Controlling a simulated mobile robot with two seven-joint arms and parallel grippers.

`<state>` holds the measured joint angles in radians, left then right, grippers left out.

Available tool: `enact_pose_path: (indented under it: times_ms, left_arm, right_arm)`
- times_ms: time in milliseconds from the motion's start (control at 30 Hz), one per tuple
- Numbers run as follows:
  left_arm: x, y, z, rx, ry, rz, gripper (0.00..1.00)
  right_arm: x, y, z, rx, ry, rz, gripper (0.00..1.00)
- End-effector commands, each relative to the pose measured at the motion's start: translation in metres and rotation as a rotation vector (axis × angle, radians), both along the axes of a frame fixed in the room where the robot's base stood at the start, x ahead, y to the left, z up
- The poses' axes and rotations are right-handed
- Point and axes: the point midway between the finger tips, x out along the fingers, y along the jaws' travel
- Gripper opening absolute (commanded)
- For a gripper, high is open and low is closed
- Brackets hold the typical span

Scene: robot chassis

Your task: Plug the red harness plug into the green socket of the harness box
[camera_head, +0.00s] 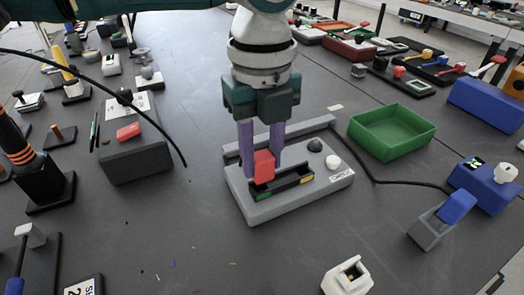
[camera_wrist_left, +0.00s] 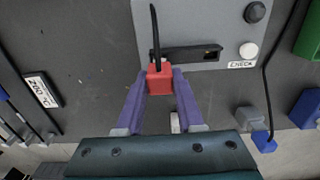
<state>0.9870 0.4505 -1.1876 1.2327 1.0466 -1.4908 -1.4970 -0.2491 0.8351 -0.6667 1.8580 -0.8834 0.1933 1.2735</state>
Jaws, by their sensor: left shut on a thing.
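My left gripper (camera_head: 262,170) has purple fingers and is shut on the red harness plug (camera_head: 264,160). The plug (camera_wrist_left: 159,80) sits between the fingertips in the wrist view, with a black cable running from it. The grey harness box (camera_head: 253,213) lies flat under the gripper. A dark socket strip (camera_head: 284,182) on it has a small green mark (camera_head: 257,188) at its left end and a yellow mark (camera_head: 307,180) at its right. The plug is at the strip's left part; I cannot tell whether it is inserted. My right gripper is not in view.
The box carries a dark button (camera_head: 315,145) and a white button (camera_head: 333,162). A green tray (camera_head: 393,132) stands to the right, with a blue box (camera_head: 485,186) beyond. A grey box (camera_head: 137,158) stands left. Table front of the harness box is mostly clear.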

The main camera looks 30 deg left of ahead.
Motion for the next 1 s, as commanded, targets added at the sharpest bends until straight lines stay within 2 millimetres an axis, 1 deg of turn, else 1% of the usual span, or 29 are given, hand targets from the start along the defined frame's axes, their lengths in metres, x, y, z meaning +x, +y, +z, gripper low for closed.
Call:
enact_pose_path:
  times_ms: [100,433,1000]
  left_arm:
    - [0.0,0.0,0.001,0.0,0.0,0.0,0.0]
    - [0.0,0.0,-0.001,-0.001,0.001,-0.001,0.0]
    - [0.0,0.0,-0.015,-0.001,0.001,-0.001,0.0]
  right_arm:
    - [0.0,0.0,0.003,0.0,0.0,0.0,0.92]
    - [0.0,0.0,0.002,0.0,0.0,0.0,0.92]
    - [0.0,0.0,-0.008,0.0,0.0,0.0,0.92]
